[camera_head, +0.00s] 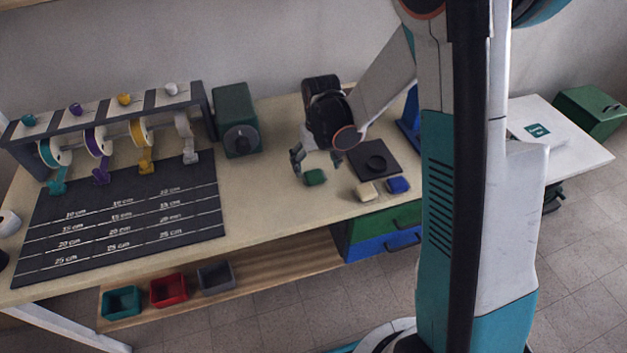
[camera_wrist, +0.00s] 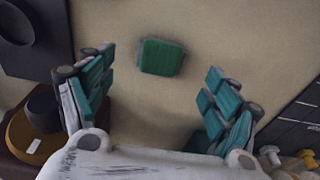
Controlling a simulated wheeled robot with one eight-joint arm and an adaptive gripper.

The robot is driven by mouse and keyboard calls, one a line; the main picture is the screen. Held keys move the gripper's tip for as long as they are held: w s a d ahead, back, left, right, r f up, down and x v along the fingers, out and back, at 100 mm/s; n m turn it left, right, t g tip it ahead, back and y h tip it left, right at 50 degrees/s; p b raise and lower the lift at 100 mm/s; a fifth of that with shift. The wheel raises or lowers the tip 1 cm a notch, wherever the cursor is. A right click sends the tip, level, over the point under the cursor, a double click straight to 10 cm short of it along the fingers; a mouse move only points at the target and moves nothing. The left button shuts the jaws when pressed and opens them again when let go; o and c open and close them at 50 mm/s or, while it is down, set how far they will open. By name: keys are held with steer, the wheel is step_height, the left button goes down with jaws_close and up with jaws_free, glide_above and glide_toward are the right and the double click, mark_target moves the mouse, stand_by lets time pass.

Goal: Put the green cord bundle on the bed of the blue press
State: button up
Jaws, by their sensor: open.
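The green cord bundle (camera_head: 315,177) lies on the table, to the left of a cream bundle and a blue bundle. It shows as a green rounded square in the wrist view (camera_wrist: 162,57). My gripper (camera_head: 317,162) is just above it, open and empty, fingers pointing down. In the wrist view my open fingers (camera_wrist: 158,88) are spread wide, with the bundle midway between their sides and a little beyond the tips. The blue press (camera_head: 409,128) stands at the right of the table, mostly hidden behind my arm and column, so its bed cannot be made out surely.
A dark square plate with a round disc (camera_head: 388,167) lies right of my gripper. The cream bundle (camera_head: 366,191) and blue bundle (camera_head: 398,185) sit in front of it. A green machine (camera_head: 235,125) and spool rack (camera_head: 105,105) stand left. Table between mat and green bundle is clear.

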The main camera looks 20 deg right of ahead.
steer(key=f+b, duration=0.1)
steer(key=f, duration=0.1)
steer(key=w+f+b, duration=0.1)
steer(key=f, duration=0.2)
steer(key=shift+w+a+f+b, duration=0.1)
steer(key=shift+f+b, duration=0.25)
steer(key=shift+r, duration=0.1)
steer(key=c, duration=1)
steer(key=shift+r, duration=0.1)
step_height(320, 180, up, 19)
steer(key=p, duration=0.7)
glide_toward(314, 175)
steer(key=s, duration=0.4)
steer(key=shift+s+r, duration=0.15)
